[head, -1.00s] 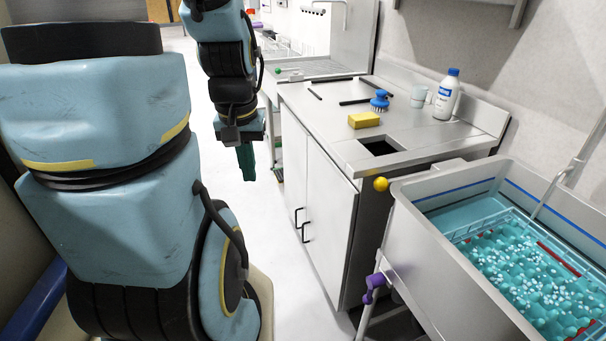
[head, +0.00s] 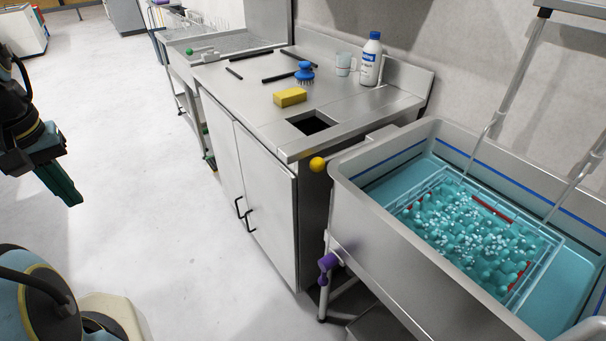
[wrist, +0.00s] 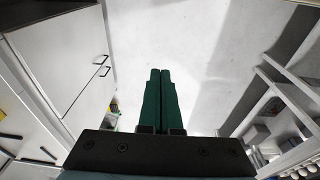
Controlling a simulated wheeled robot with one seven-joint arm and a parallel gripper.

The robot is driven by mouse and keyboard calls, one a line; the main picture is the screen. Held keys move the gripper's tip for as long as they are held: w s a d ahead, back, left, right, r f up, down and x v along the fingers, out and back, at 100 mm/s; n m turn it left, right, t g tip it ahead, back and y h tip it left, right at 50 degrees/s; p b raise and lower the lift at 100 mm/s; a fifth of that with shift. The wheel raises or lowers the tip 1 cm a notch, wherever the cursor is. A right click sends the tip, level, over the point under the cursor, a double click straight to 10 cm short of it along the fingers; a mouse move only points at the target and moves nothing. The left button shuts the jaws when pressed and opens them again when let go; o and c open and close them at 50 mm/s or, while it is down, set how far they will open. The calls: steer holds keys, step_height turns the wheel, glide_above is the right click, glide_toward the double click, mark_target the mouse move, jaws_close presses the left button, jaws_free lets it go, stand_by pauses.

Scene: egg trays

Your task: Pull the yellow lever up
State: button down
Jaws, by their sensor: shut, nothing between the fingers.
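The yellow lever shows as a round yellow knob (head: 317,164) at the near corner of the steel counter, beside the left end of the sink tub. Its shaft is mostly hidden. My gripper (head: 72,200) hangs over the open floor at the left edge of the head view, well away from the knob and pointing down. Its green fingers also show in the wrist view (wrist: 160,72), shut together with nothing between them. I cannot make out the yellow knob in the wrist view.
The sink tub (head: 400,262) holds a wire basket with teal and white items in water. A purple handle (head: 328,262) is below it. The counter (head: 240,92) bears a yellow sponge (head: 290,97), blue brush (head: 304,73) and bottle (head: 371,58). The floor (head: 150,200) is clear.

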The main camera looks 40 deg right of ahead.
steer(key=s+d+f+n+h+b, duration=0.1)
steer(key=d+f+n+h+b, duration=0.2)
steer(key=d, duration=1)
steer(key=d+f+n+g+h+b, duration=0.1)
steer(key=d+f+n+h+b, duration=0.3)
steer(key=d+f+n+b, duration=0.4)
steer(key=s+d+f+n+h+b, duration=0.1)
steer(key=d+f+n+h+b, duration=0.2)
steer(key=d, duration=1.4)
step_height(320, 180, down, 3)
steer(key=n+b, duration=0.2)
steer(key=b, duration=0.3)
steer(key=shift+s+d+f, duration=0.15)
steer(key=shift+s+d, duration=0.15)
steer(key=shift+d, duration=0.1)
steer(key=x, duration=0.9)
steer(key=shift+s+d+f, duration=0.15)
steer(key=shift+s+d, duration=0.05)
steer(key=shift+d, duration=0.1)
steer(key=r, duration=0.1)
steer(key=r+p, duration=0.1)
steer(key=d+r, duration=0.1)
steer(key=shift+s, duration=0.25)
steer(key=shift+s+d+r+p, duration=0.1)
steer(key=shift+d+r+p, duration=0.1)
steer(key=shift+r+p, duration=0.1)
